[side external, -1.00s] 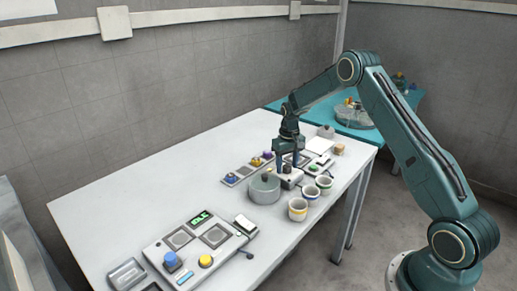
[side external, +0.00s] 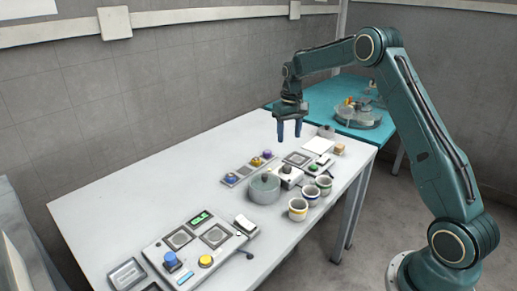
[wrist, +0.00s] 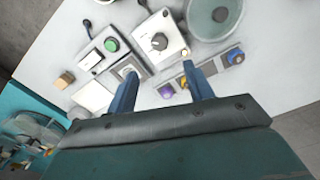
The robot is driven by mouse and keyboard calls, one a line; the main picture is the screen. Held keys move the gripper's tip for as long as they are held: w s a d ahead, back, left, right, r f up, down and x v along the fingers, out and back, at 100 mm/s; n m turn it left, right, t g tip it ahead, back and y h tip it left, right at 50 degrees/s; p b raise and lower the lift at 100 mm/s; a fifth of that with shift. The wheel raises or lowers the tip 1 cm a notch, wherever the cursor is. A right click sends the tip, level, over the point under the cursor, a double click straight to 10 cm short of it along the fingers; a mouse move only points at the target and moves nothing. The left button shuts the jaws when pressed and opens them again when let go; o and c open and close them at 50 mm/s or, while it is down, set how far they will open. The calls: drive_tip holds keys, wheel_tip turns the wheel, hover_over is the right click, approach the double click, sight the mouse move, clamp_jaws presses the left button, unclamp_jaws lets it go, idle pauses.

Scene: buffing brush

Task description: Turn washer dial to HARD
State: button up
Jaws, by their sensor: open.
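The dial (side external: 287,168) is a dark round knob on a small white box (side external: 290,181), beside a grey lidded pot. In the wrist view the knob (wrist: 158,41) shows a pale pointer mark on its top. The setting marks are too small to read. My gripper (side external: 289,138) is open and empty, above and apart from the knob. In the wrist view the two blue fingers (wrist: 160,68) are spread, with the dial box beyond their tips.
The grey pot (side external: 264,189) and several cups (side external: 298,210) stand close to the dial box. A button strip (side external: 248,168) lies behind it. A console (side external: 195,245) with a green display (side external: 200,217) is at the front left. Open table lies at the left.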

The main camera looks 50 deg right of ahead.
drive_tip(key=shift+r, duration=0.75)
drive_tip(key=s+a+r+n+t, duration=0.2)
drive_tip(key=s+a+r+t, duration=0.1)
drive_tip(key=s+a+r, duration=1.15)
drive_tip(key=s+a+n+t, duration=0.1)
drive_tip(key=s+a, duration=0.3)
drive_tip(key=s, duration=0.5)
drive_tip(key=s+a+f+n+t, duration=0.1)
drive_tip(key=s+a, duration=0.3)
drive_tip(key=s, duration=0.5)
drive_tip(key=shift+s+f+t, duration=0.25)
drive_tip(key=shift+s+t, duration=0.05)
drive_tip(key=shift+s, duration=0.1)
